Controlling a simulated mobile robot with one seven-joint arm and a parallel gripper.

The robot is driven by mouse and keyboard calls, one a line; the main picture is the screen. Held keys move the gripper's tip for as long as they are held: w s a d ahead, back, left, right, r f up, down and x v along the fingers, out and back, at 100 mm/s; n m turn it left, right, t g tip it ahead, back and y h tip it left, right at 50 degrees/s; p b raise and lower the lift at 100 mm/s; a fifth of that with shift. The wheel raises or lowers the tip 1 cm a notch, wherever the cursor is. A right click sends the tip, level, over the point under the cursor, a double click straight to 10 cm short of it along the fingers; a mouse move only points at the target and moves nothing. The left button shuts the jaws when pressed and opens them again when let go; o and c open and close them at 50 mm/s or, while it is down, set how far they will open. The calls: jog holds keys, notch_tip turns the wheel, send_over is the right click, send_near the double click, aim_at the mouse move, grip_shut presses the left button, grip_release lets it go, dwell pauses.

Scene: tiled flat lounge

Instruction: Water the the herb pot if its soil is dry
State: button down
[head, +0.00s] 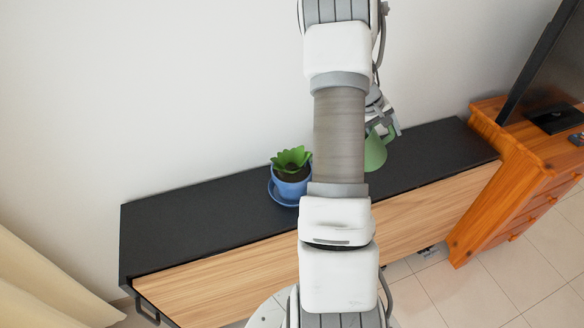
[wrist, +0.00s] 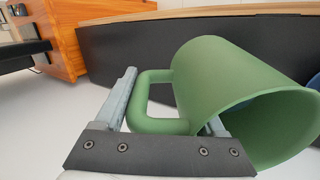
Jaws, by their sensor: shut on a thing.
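The herb pot (head: 291,187) is blue with green leaves and stands on a blue saucer (head: 273,193) on the black-topped sideboard. Its soil (head: 291,172) looks dark brown, but it is too small to tell whether it is dry. My gripper (head: 381,128) is to the right of the pot, behind my arm, and is shut on the handle of a green mug (head: 375,153). In the wrist view the green mug (wrist: 235,85) has its handle between my fingers (wrist: 165,118). A bluish patch shows inside its mouth; I cannot tell what it is.
The sideboard's black top (head: 200,218) is clear left of the pot. A wooden drawer cabinet (head: 500,175) with a dark screen (head: 545,60) stands at the right. A wall is close behind, and a cream curtain (head: 40,280) hangs at lower left.

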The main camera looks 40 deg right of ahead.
jog(key=shift+r, duration=0.1)
jog(key=shift+s+d+p, duration=0.2)
jog(key=shift+s+p, duration=0.05)
jog(key=shift+p, duration=0.15)
notch_tip(320, 180, down, 6)
jog(key=s+d+t+y+p, duration=0.1)
jog(key=d+y+p, duration=0.1)
jog(key=shift+d+y, duration=0.25)
jog(key=shift+y, duration=0.15)
jog(key=shift+s+d+f+t+y+b, duration=0.2)
jog(key=shift+d+f+t+y, duration=0.25)
jog(key=shift+f, duration=0.55)
jog(key=shift+s+d+f+t+y+b, duration=0.1)
jog(key=shift+d+f+t+y+b, duration=0.1)
jog(key=shift+f+y, duration=0.55)
jog(key=shift+s+d+f+t+y+b, duration=0.1)
jog(key=shift+d+f+t+y+b, duration=0.2)
jog(key=shift+f, duration=0.9)
